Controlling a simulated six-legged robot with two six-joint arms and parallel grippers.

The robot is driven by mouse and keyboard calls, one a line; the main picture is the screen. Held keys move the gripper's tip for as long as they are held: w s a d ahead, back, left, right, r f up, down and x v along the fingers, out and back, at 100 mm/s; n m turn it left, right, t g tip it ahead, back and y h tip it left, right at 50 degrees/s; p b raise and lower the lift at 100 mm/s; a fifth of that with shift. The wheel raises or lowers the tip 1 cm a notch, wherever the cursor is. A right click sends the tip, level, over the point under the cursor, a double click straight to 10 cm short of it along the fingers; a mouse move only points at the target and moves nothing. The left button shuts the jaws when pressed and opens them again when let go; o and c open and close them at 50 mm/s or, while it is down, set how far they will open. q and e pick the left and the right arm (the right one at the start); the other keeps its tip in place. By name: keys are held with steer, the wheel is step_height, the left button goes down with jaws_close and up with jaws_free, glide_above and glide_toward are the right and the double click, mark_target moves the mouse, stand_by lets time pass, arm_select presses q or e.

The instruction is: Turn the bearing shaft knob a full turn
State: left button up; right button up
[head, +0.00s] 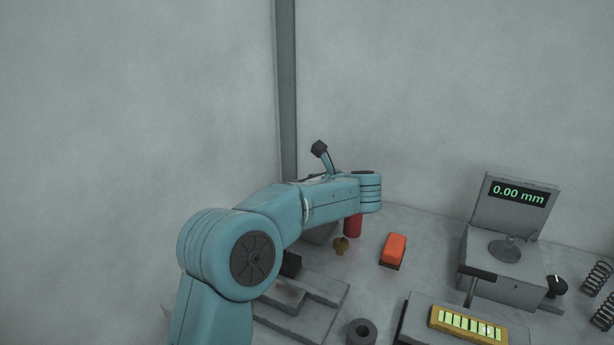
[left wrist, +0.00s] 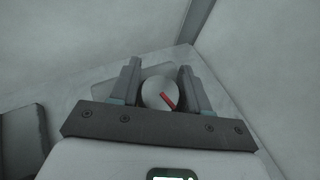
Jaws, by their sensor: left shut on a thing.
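The bearing shaft knob (left wrist: 156,93) is a round pale grey disc with a red pointer line, seen in the left wrist view. The red line slants from the centre toward the lower right. My left gripper (left wrist: 160,80) has one finger on each side of the knob and is shut on it. In the head view my left arm comes in from the left and hides the gripper and the knob. My right gripper is in neither view.
A gauge (head: 515,215) reads 0.00 mm. A yellow tray (head: 436,321), a dark ring (head: 361,333) and springs (head: 597,277) are nearer or farther right. Walls close off the back.

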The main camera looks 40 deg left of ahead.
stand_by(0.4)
arm_select(q)
steer(key=o, duration=1)
steer(key=p+v, duration=0.2)
steer(key=v, duration=1.4)
steer(key=shift+w+d, duration=0.1)
steer(key=shift+d, duration=0.1)
